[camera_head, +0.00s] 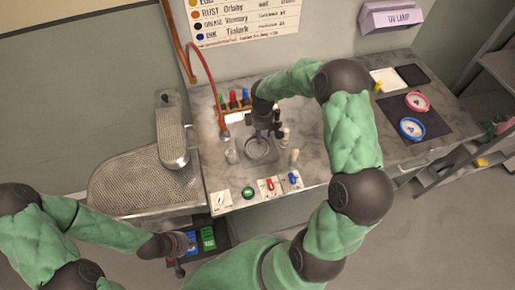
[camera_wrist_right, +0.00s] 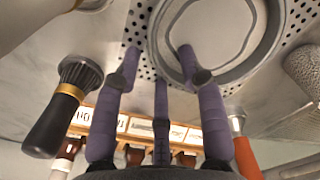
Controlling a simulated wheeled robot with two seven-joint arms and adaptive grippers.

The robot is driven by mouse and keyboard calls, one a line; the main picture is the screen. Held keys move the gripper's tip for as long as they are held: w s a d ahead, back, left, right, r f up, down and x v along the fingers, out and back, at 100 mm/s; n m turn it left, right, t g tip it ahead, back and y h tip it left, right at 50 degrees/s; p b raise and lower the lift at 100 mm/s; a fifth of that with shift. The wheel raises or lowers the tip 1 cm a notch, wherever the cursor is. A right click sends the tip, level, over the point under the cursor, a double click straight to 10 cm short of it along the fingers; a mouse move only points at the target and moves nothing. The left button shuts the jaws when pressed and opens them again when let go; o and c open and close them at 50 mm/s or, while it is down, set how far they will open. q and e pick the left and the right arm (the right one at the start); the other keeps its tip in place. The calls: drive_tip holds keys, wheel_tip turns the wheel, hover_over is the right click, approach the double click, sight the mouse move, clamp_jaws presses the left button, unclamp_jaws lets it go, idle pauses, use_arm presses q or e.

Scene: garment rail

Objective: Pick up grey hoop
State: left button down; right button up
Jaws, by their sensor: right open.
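The grey hoop (camera_head: 262,152) lies on the marble counter below my right gripper (camera_head: 268,130). In the right wrist view the hoop (camera_wrist_right: 256,62) fills the top middle, over a plate with small holes. My right gripper (camera_wrist_right: 160,55) has purple fingers, spread apart and empty, with their tips close to the hoop's near edge. Whether a fingertip touches the hoop I cannot tell. My left gripper (camera_head: 185,245) is low at the left, beside a dark tray; its fingers are too small to read.
A dark-handled brush (camera_wrist_right: 62,110) stands left of my right fingers. A rack of coloured-top bottles (camera_head: 235,100) is behind the hoop. Small cards (camera_head: 269,186) line the counter's front edge. A metal mesh tray (camera_head: 130,185) is at left.

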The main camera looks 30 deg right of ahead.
drive_tip(key=shift+r, duration=0.1)
clamp_jaws()
